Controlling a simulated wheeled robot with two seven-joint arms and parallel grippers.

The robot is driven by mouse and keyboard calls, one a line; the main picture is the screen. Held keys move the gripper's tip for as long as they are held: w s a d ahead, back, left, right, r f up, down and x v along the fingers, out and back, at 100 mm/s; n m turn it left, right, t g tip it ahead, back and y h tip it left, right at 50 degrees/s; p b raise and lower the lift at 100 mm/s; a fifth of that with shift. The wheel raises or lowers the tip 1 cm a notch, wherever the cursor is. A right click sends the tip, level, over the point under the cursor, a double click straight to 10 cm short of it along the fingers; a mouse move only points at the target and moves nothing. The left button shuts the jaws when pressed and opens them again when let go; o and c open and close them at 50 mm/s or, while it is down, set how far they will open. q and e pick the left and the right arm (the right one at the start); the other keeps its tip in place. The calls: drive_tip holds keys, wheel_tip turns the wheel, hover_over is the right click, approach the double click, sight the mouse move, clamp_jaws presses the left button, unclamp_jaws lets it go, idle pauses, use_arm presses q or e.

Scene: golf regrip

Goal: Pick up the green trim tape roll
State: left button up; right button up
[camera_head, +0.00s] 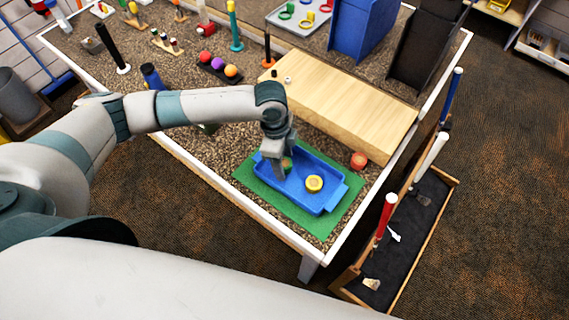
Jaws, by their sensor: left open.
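A blue tray (298,194) with end handles sits on a green mat (341,217) at the table's near corner. My left gripper (282,172) points down into the tray's left part, its jaws open. A small green roll (288,163), partly hidden by the gripper, shows at the fingers; I cannot tell whether they touch it. A yellow roll (314,183) lies in the tray to the right of the gripper. A red-orange roll (358,160) lies outside the tray, near the wooden block. My right gripper is not in view.
A long pale wooden block (345,105) stands just behind the tray. A rack with a red-gripped club (387,212) and other clubs stands right of the table. Blue (361,30) and black (425,50) bins, pegs and balls fill the far part.

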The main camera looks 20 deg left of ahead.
use_arm(q)
drive_tip(key=c, duration=1.1)
drive_tip(key=shift+r, duration=0.15)
drive_tip(key=shift+r+b, duration=0.5)
drive_tip(key=shift+r, duration=0.05)
wheel_tip(320, 180, up, 2)
drive_tip(key=shift+w+r+b, duration=0.1)
drive_tip(key=shift+b, duration=0.5)
drive_tip(key=s+d+r+b, duration=0.1)
drive_tip(key=s+d+r, duration=0.1)
drive_tip(key=s, duration=0.1)
drive_tip(key=s+d+r+b, duration=0.1)
drive_tip(key=s+d+r, duration=0.1)
drive_tip(key=d+r, duration=0.1)
drive_tip(key=s+d+r+b, duration=0.1)
drive_tip(key=s+d+r, duration=0.1)
drive_tip(key=s+d, duration=0.1)
drive_tip(key=shift+s+r, duration=0.25)
drive_tip(key=shift+s, duration=0.1)
